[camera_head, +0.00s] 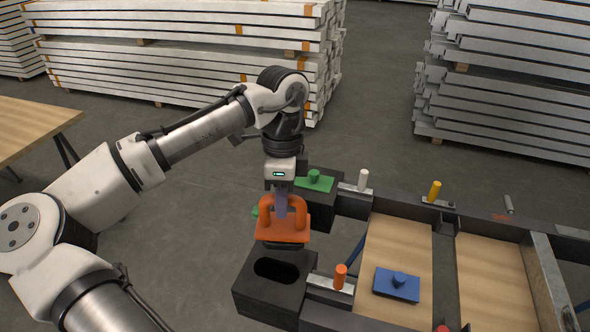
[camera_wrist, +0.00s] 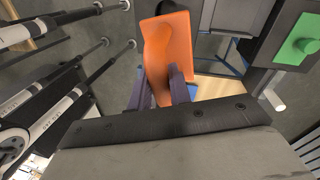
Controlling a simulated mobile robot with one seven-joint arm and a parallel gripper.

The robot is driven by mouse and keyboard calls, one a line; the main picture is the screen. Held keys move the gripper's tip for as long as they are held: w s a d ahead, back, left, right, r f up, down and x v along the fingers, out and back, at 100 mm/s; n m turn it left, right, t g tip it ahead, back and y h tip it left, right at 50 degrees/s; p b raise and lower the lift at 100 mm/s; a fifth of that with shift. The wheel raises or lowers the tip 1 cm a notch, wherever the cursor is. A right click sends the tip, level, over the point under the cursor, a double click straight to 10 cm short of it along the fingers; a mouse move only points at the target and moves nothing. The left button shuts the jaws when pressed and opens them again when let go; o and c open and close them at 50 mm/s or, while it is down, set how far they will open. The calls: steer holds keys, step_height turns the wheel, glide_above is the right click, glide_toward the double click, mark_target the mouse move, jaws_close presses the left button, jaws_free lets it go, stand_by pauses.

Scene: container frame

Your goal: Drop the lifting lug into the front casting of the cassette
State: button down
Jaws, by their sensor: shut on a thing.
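The lifting lug (camera_head: 284,222) is orange, with a flat plate and a raised handle. My gripper (camera_head: 282,203) is shut on its handle and holds it in the air. The lug also shows in the wrist view (camera_wrist: 166,50), between my fingers (camera_wrist: 168,88). The front casting (camera_head: 275,284) is a black block with an oblong slot in its top, at the near corner of the cassette (camera_head: 375,213). In the head view the lug appears just above and behind this slot. The lug's underside is hidden, and I cannot tell its exact height.
Another black corner casting (camera_head: 326,199) with a green lug (camera_head: 314,180) stands behind. A blue lug (camera_head: 397,284) lies on the cassette's wooden floor. Orange (camera_head: 340,277), white (camera_head: 363,180) and yellow (camera_head: 434,191) pegs stand along the frame. Metal stacks (camera_head: 180,50) fill the back.

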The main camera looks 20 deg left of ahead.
mark_target(273, 232)
steer(key=shift+s+a+f+m+p, duration=0.2)
steer(key=shift+s+a+m+p, duration=0.45)
steer(key=shift+s+m+p, duration=0.4)
steer(key=shift+f+m, duration=0.3)
steer(key=shift+m, duration=0.15)
steer(key=shift+y, duration=0.3)
step_height(273, 232, down, 5)
steer(key=b, duration=0.5)
steer(key=shift+r, duration=0.1)
steer(key=shift+f+b, duration=0.4)
steer(key=shift+f, duration=0.45)
steer(key=shift+s+f+b, duration=0.1)
steer(key=shift+f+b, duration=1.15)
steer(key=shift+f, duration=1.5)
stand_by(0.4)
